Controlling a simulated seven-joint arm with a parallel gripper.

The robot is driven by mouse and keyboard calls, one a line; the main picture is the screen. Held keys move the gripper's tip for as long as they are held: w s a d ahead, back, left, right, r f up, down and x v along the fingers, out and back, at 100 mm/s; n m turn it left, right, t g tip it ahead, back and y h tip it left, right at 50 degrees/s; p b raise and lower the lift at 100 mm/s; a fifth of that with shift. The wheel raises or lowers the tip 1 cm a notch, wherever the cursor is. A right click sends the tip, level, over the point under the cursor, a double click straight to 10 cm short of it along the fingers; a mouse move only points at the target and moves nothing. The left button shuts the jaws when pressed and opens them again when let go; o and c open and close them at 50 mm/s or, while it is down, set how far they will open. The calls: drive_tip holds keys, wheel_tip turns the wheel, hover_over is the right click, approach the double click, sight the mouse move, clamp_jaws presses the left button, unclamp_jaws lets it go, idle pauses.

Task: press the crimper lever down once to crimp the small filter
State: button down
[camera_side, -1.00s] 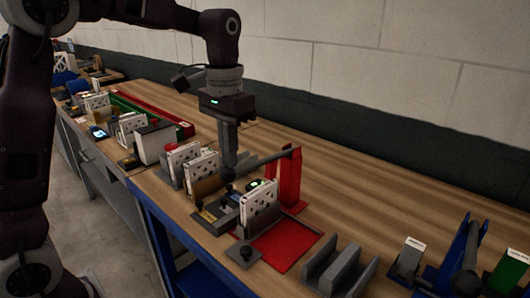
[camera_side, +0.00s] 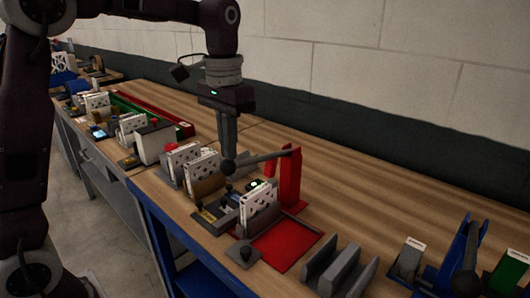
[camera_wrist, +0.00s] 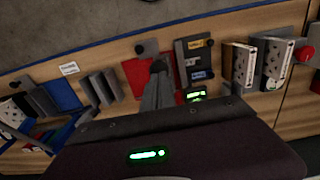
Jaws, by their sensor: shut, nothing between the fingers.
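The crimper has a red post (camera_side: 287,180) and a grey lever (camera_side: 262,158) that reaches left from it, ending in a dark knob (camera_side: 228,167). The lever slopes down slightly toward the knob. My gripper (camera_side: 229,153) is shut and empty, pointing down right at the knob; I cannot tell whether it touches. In the wrist view, my gripper (camera_wrist: 160,72) partly hides the red area (camera_wrist: 136,72) and the lever.
A small panel with labels (camera_side: 210,215) lies left of the filter. More boxed white filters (camera_side: 203,165) stand behind it. A grey slotted holder (camera_side: 340,268) is at the front. Blue and green holders (camera_side: 462,265) stand at the right. The bench behind the post is clear.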

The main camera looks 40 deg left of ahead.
drive_tip(key=shift+r, duration=3.25)
drive_tip(key=s+d+f+t, duration=0.1)
drive_tip(key=s+f, duration=0.3)
drive_tip(key=s, duration=0.7)
drive_tip(key=s+d+f+t, duration=0.1)
drive_tip(key=s+f+t, duration=0.3)
drive_tip(key=s, duration=0.7)
drive_tip(key=shift+d+t, duration=0.3)
